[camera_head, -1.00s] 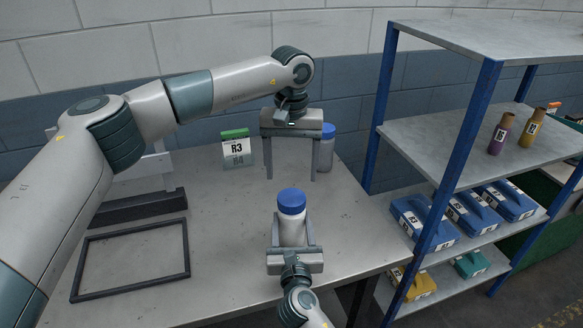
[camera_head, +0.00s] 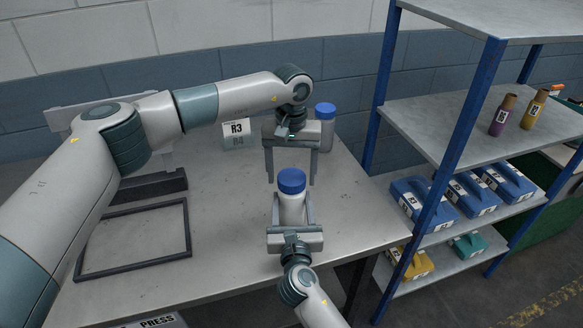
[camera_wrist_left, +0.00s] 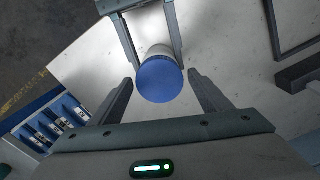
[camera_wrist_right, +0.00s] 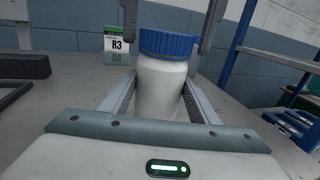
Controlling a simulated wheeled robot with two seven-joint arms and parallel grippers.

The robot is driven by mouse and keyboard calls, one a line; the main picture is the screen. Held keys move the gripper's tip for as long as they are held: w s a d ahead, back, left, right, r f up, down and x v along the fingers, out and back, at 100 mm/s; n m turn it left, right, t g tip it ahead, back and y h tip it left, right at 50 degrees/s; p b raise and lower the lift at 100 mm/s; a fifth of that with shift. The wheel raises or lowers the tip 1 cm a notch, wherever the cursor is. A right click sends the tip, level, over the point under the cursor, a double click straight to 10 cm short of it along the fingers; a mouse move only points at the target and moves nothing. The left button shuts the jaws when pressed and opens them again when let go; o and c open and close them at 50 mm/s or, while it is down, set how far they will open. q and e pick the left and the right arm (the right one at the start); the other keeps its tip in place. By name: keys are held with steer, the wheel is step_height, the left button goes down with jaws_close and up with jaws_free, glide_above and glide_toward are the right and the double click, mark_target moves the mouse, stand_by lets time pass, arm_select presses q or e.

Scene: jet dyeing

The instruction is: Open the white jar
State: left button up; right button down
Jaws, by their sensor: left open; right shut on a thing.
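The white jar (camera_head: 291,207) with a blue lid (camera_head: 291,181) stands upright near the table's front edge. My right gripper (camera_head: 294,215) is shut on the jar's body from the front; the right wrist view shows the jar body (camera_wrist_right: 160,88) between its fingers and the ribbed blue lid (camera_wrist_right: 168,42) above. My left gripper (camera_head: 291,182) is open, fingers pointing down, behind and above the lid. In the left wrist view the round blue lid (camera_wrist_left: 159,80) lies just ahead of and between the open left fingers, apart from them.
An R3 sign (camera_head: 237,133) is at the back. A dark frame (camera_head: 187,229) lies at left. A blue-posted shelf (camera_head: 466,115) with bottles and containers stands at right.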

arm_select(q)
steer(key=c, duration=1.1)
